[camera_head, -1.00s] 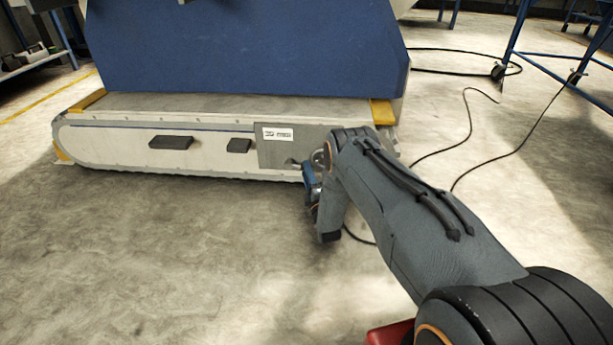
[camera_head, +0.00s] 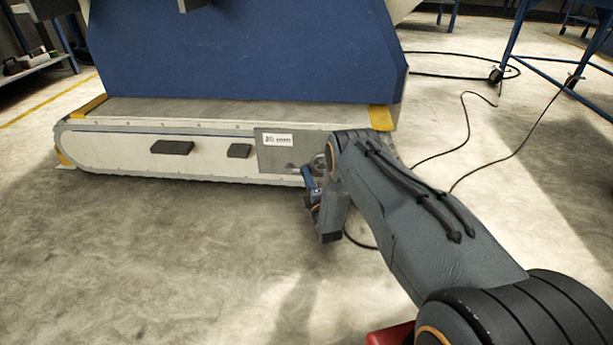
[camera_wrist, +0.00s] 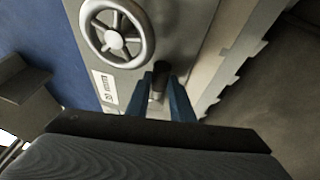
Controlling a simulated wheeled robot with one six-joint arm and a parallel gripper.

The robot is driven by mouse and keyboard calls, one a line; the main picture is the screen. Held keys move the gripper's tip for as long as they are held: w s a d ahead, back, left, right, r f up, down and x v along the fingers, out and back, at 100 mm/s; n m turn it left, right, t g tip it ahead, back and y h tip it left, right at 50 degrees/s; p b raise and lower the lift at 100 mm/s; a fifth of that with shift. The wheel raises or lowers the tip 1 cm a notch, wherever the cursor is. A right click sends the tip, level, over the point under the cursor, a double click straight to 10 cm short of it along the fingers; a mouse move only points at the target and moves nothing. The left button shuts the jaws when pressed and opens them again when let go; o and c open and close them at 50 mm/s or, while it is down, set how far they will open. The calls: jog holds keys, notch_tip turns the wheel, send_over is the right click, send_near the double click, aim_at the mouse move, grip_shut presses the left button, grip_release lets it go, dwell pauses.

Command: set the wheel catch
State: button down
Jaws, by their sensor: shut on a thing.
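A pale spoked handwheel (camera_wrist: 117,33) stands on the grey plate at the upper left of the wrist view. Beside it, a short dark cylindrical catch knob (camera_wrist: 158,78) sticks out from the same plate. The blue fingers of my gripper (camera_wrist: 163,100) are on either side of the knob and shut on it. In the head view my gripper (camera_head: 307,180) is at the right end of the machine's low base. My own arm largely hides the wheel there, and the knob is too small to make out.
A grey plate with a white label (camera_head: 277,140) is on the base's side. Dark blocks (camera_head: 172,148) jut out from the base to the left. A blue machine body (camera_head: 240,50) rises above. Black cables (camera_head: 465,130) lie on the floor at right. The floor in front is clear.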

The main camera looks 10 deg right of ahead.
jog(key=c, duration=1.5)
grip_release()
jog(key=shift+c, duration=0.2)
jog(key=shift+s, duration=0.1)
jog(key=p+v, duration=0.3)
jog(key=v, duration=0.4)
jog(key=shift+s+p, duration=0.3)
